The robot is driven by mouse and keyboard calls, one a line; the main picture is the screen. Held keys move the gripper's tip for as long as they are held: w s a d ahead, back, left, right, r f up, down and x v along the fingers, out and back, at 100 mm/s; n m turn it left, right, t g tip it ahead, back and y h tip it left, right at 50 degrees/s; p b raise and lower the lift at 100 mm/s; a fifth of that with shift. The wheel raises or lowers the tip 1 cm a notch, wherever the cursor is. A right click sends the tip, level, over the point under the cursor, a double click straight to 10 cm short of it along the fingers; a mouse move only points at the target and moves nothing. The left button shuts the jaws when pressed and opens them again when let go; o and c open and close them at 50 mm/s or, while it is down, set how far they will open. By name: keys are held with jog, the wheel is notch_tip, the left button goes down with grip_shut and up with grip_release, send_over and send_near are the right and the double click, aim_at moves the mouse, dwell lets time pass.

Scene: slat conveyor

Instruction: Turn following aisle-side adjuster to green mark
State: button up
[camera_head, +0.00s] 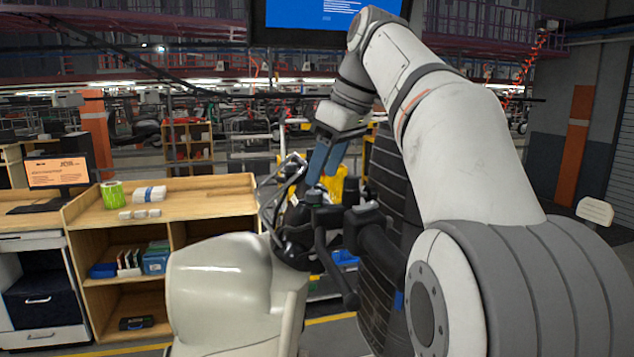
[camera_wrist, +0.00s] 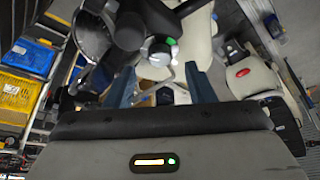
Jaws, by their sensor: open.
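A pale scooter with dark handlebars stands in front of me; its smooth body (camera_head: 225,285) shows in the head view. In the wrist view, a small silver round knob (camera_wrist: 159,57), which looks like the adjuster, sits on a dark part with a green mark (camera_wrist: 171,41) beside its upper right edge. Where the knob itself points I cannot tell. My gripper (camera_head: 322,180) is open with blue fingers, above the handlebar area. In the wrist view my gripper (camera_wrist: 161,82) has its fingers apart, with the knob between and beyond their tips, apparently not touched.
A wooden shelf bench (camera_head: 170,208) with green tape stands at left, near a monitor (camera_head: 58,172). Yellow and blue crates (camera_wrist: 22,92) lie left in the wrist view. Another pale body with a red spot (camera_wrist: 243,72) is at right. Dark handlebar parts crowd the gripper.

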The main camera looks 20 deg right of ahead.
aim_at(315, 192)
jog(key=shift+x, duration=1.8)
jog(key=shift+c, duration=0.2)
jog(key=c, duration=0.9)
